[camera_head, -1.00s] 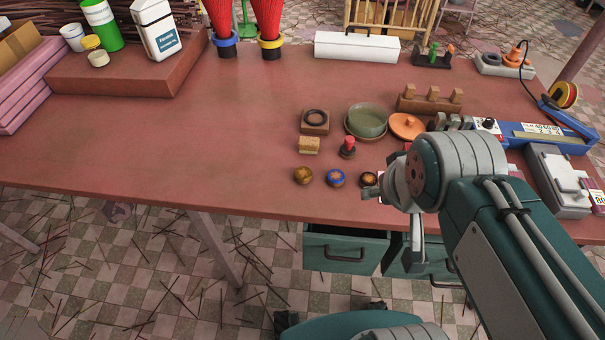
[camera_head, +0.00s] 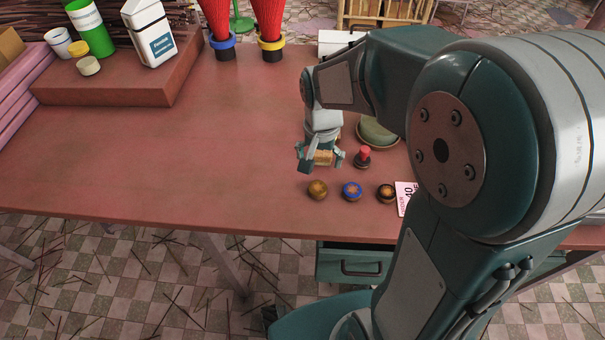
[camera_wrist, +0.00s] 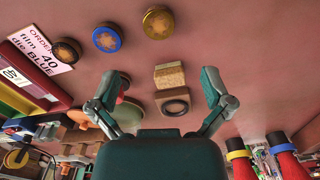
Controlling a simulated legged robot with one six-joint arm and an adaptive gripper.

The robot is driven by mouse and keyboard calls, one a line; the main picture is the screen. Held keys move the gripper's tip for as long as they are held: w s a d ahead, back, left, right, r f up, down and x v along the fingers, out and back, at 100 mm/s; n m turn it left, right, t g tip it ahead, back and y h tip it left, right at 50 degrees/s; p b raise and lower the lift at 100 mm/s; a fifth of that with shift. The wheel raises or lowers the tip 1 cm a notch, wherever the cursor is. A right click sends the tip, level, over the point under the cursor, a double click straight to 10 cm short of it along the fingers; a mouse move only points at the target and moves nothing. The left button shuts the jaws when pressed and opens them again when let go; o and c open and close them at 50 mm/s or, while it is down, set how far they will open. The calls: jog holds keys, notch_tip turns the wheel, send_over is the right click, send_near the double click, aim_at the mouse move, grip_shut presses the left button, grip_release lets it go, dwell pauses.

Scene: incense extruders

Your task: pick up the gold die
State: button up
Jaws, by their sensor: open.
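The gold die (camera_head: 317,189) is a round knob lying nearest the left in a row near the table's front edge. It also shows at the top of the wrist view (camera_wrist: 158,22). The blue die (camera_head: 352,191) and a dark-rimmed die (camera_head: 386,193) lie to its right. My gripper (camera_head: 320,159) points down, open and empty, behind the gold die in the head view. Its fingers appear on either side of a tan block (camera_wrist: 169,76); the height gap is hard to judge. My arm hides much of the table's right side.
A red-topped stamp (camera_head: 364,156) stands just right of my gripper, with a green bowl (camera_head: 378,132) behind. A dark ring on a wooden block (camera_wrist: 173,102) lies beside the tan block. An order card (camera_wrist: 41,42) lies by the dark die. The table's left middle is clear.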

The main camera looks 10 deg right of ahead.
aim_at(317, 187)
jog(key=f, duration=1.1)
jog(key=shift+w+d+f, duration=0.1)
jog(key=shift+w+f, duration=0.15)
jog(key=shift+f, duration=0.05)
jog(key=c, duration=1.4)
